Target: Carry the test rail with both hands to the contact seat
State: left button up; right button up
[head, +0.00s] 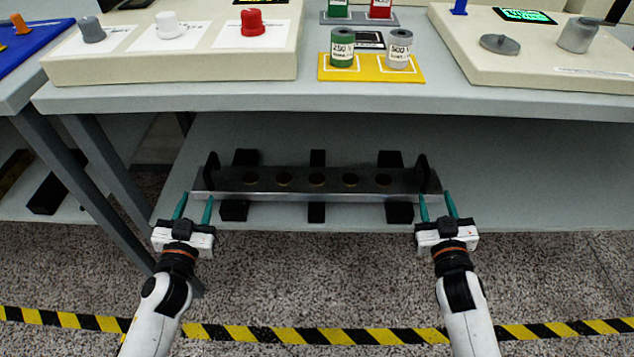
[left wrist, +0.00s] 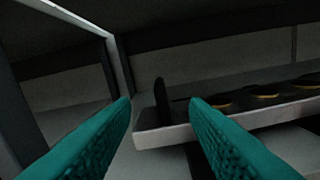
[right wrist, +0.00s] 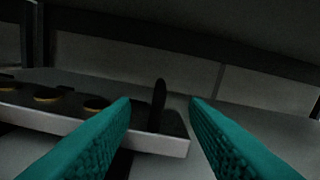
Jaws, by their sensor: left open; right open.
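The test rail (head: 300,192) is a long dark bar with a pale front edge and a row of round holes. It lies across black supports on the lower shelf, with an upright black handle at each end. My left gripper (head: 194,205) is open in front of the rail's left end; the left handle (left wrist: 161,103) shows between its teal fingers in the left wrist view. My right gripper (head: 437,204) is open in front of the right end; the right handle (right wrist: 158,105) shows between its fingers in the right wrist view. Both grippers look empty. I cannot identify the contact seat.
The table top (head: 300,97) overhangs the shelf. It holds a yellow tray (head: 372,75) with a green and a grey spool, and consoles with knobs. A table leg (head: 105,190) stands left of my left arm. A striped floor line (head: 300,335) runs below.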

aim_at(206, 171)
pick_arm(q)
jog(key=w, duration=1.1)
jog(key=shift+w+d, duration=0.15)
jog(key=shift+w, duration=0.15)
pick_arm(e)
jog(key=w, duration=1.1)
jog(key=shift+w+d, duration=0.15)
jog(key=shift+w, duration=0.15)
pick_arm(q)
grip_shut()
pick_arm(e)
grip_shut()
pick_arm(q)
jog(key=shift+w+r, duration=0.1)
jog(key=shift+r, duration=0.25)
pick_arm(e)
jog(key=shift+r, duration=0.3)
